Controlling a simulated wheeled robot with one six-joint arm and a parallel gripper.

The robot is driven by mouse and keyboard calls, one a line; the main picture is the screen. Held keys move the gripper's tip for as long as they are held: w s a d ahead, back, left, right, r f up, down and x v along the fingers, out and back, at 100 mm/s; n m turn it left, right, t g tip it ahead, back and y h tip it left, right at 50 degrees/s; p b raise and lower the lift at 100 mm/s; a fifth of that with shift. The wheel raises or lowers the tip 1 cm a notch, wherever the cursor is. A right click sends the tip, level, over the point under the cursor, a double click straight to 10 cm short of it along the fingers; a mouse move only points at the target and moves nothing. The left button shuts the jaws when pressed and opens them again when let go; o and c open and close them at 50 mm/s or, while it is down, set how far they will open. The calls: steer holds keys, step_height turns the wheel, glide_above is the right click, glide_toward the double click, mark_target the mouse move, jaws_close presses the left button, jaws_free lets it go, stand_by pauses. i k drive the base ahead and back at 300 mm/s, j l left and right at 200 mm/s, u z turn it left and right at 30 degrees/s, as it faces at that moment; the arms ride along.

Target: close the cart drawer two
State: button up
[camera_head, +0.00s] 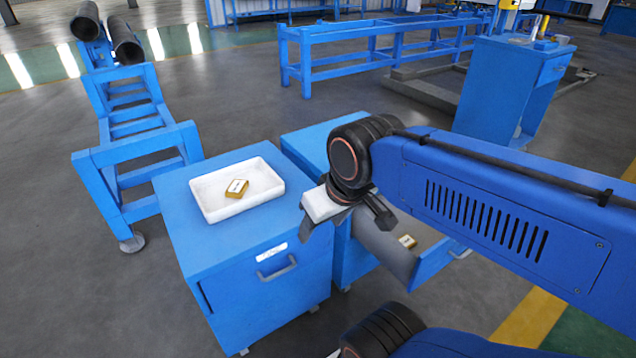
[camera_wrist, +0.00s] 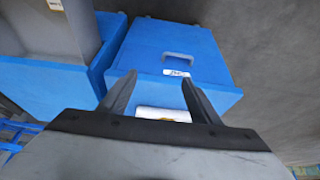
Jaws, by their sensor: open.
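The right blue cart (camera_head: 308,143) has its drawer (camera_head: 438,260) pulled out towards the right front. A small gold-and-white block (camera_head: 407,241) lies inside. The drawer's grey inside (camera_wrist: 82,28) shows at the upper left of the wrist view. My gripper (camera_head: 345,220) is open, with nothing between its fingers. In the head view it appears over the space between the left cart and the open drawer, partly covering the drawer. In the wrist view my gripper (camera_wrist: 159,78) overlaps the left cart (camera_wrist: 170,45). I cannot read the cart labels.
The left cart (camera_head: 235,285) has its drawer shut, with a handle (camera_head: 276,268) on its front. A white tray (camera_head: 215,211) with a gold block (camera_head: 237,188) sits on top. A blue pipe stand (camera_head: 135,180) is at left. Open floor lies in front.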

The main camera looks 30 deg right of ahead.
mark_target(435, 249)
steer(key=z, duration=1.75)
steer(key=k+l+u, duration=0.1)
steer(key=k+u, duration=0.4)
steer(key=k, duration=0.05)
